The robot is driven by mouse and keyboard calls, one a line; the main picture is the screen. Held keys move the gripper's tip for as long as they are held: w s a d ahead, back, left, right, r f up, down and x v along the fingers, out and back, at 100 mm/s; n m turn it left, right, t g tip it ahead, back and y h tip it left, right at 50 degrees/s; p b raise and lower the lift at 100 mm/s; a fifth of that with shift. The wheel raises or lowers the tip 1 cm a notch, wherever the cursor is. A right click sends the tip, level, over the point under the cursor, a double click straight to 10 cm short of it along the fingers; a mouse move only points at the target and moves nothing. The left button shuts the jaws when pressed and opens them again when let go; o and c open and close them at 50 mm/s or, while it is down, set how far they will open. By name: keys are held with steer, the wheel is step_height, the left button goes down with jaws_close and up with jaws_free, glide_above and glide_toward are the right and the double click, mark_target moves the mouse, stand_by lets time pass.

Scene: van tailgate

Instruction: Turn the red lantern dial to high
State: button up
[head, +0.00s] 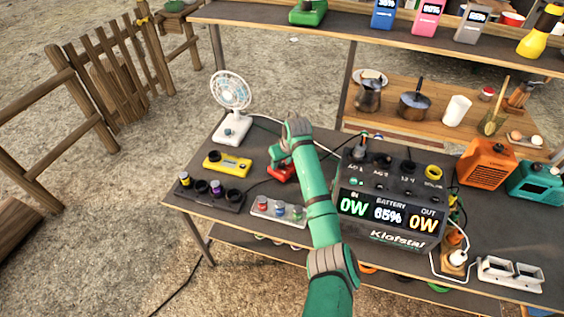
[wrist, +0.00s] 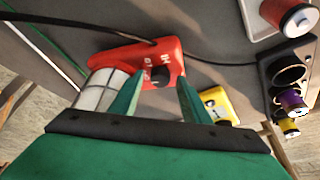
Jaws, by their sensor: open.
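The red lantern (head: 283,174) lies on the dark table in the head view, partly hidden by my green arm. In the wrist view its red body (wrist: 120,55) has a ribbed whitish lamp part (wrist: 101,90) at the lower left. Which way the dial points is not clear. My gripper (wrist: 161,80) is open, its two green fingers on either side of the dial in the picture. I cannot tell whether they touch it. The head view hides the fingertips.
A yellow device (head: 227,163), a white fan (head: 232,110) and a dark socket strip (head: 208,193) stand to the left. A tray (head: 262,211) of coloured spools lies in front. A power station (head: 398,235) stands close on the right. A black cable crosses by the lantern.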

steer(key=c, duration=1)
